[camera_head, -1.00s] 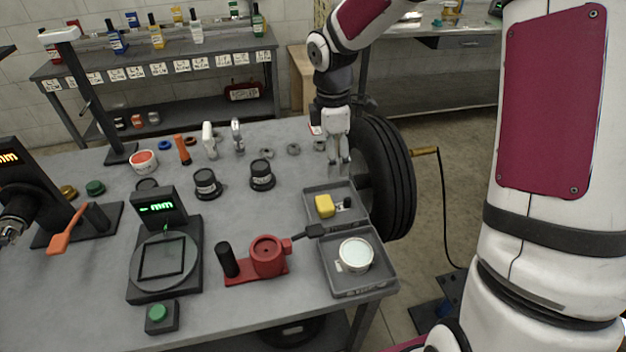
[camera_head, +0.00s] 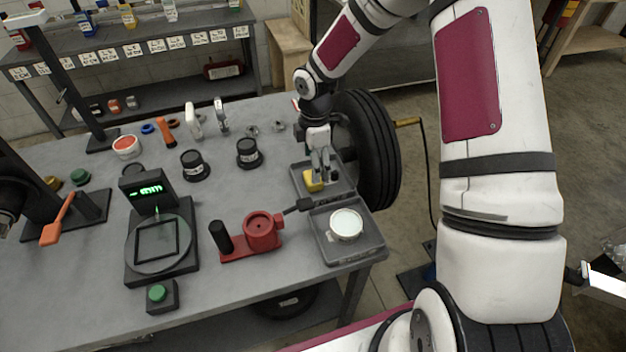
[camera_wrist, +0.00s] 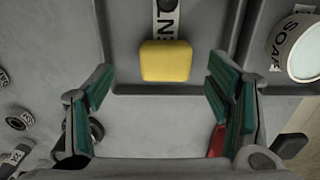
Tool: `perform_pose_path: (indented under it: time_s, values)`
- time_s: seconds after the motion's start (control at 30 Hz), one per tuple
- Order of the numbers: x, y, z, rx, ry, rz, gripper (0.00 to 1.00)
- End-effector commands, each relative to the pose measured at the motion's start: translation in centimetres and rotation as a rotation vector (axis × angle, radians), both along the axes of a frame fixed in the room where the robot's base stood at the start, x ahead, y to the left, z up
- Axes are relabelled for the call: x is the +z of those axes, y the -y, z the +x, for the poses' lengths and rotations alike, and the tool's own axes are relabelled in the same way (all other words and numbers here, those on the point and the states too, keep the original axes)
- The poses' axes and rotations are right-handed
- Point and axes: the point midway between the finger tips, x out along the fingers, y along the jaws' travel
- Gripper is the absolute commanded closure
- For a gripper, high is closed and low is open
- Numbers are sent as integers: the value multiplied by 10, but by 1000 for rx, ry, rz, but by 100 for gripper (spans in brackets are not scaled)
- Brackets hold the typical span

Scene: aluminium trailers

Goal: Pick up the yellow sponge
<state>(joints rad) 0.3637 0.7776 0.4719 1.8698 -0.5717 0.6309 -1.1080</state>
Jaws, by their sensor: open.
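The yellow sponge (camera_head: 313,181) lies in the rear compartment of a grey tray (camera_head: 343,188) at the right side of the workbench. In the wrist view the sponge (camera_wrist: 166,61) is a rounded yellow block beside a labelled dark item (camera_wrist: 166,20). My gripper (camera_head: 322,176) is over that compartment, close to the sponge. In the wrist view the two green-padded fingers of my gripper (camera_wrist: 162,95) are spread wide, with the sponge between and a little ahead of them. They do not touch it. In the head view the fingers partly hide the compartment.
A white round container (camera_head: 346,224) sits in the tray's front compartment. A red fixture (camera_head: 262,232) stands left of the tray. A black tyre (camera_head: 375,150) stands beside the bench at the right. Black-capped jars (camera_head: 248,153) stand further back.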

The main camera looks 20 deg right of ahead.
Motion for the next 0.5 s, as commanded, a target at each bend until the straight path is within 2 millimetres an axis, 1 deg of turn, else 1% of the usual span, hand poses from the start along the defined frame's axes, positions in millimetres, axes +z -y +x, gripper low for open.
perform_pose_path:
  time_s: [0.2, 0.3, 0.4, 0.5]
  values:
    - [-28, -7, -9, 1, -5, 1, 27]
    - [-41, -6, -7, 0, -3, 0, 27]
    - [-48, -7, -7, -1, -2, 1, 27]
    - [-49, -7, -7, -1, 0, 1, 27]
